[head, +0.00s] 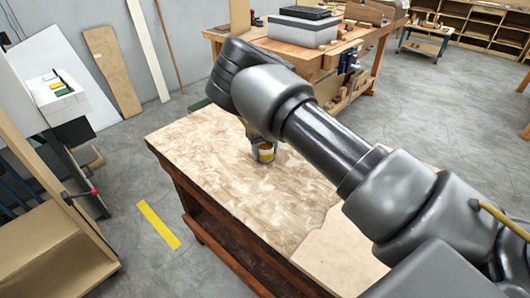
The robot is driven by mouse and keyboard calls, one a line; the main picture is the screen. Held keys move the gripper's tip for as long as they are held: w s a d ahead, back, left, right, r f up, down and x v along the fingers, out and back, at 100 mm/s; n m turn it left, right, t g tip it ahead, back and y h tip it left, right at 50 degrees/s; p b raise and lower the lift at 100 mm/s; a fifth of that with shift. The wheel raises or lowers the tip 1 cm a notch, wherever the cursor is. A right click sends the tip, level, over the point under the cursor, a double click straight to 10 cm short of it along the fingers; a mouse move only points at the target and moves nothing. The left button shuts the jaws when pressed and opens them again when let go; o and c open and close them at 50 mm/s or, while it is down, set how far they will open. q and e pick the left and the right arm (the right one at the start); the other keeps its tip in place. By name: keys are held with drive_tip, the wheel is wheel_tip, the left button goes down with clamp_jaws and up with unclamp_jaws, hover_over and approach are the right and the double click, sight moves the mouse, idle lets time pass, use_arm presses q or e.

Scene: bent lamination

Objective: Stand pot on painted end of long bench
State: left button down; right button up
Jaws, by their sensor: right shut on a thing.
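A small pot (266,154) with a yellow-orange and pale side shows at the middle of the head view. My right gripper (258,142) is shut on it, mostly hidden behind my right arm, which reaches in from the right. The pot is over the mottled, whitish-brown painted end of the long bench (205,165). It looks upright and at or just above the top; I cannot tell if it touches. The plain tan part of the bench (340,255) lies nearer, at lower right. My left gripper is not in view.
A wooden workbench (350,55) with grey and black cases (300,25) stands behind. A shelf unit (50,250) is at left, boards (112,70) lean on the wall. The painted top around the pot is clear. Yellow tape (158,225) marks the floor.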

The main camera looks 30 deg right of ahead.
sight(265, 144)
drive_tip(key=shift+f, duration=0.25)
drive_tip(key=o, duration=0.7)
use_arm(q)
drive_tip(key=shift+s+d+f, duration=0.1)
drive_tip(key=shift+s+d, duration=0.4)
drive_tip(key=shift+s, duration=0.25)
use_arm(e)
drive_tip(key=o, duration=0.3)
drive_tip(key=shift+r, duration=0.2)
wheel_tip(265, 144, up, 11)
drive_tip(key=shift+r+b, duration=0.1)
drive_tip(key=shift+b, duration=0.2)
drive_tip(key=shift+r, duration=0.4)
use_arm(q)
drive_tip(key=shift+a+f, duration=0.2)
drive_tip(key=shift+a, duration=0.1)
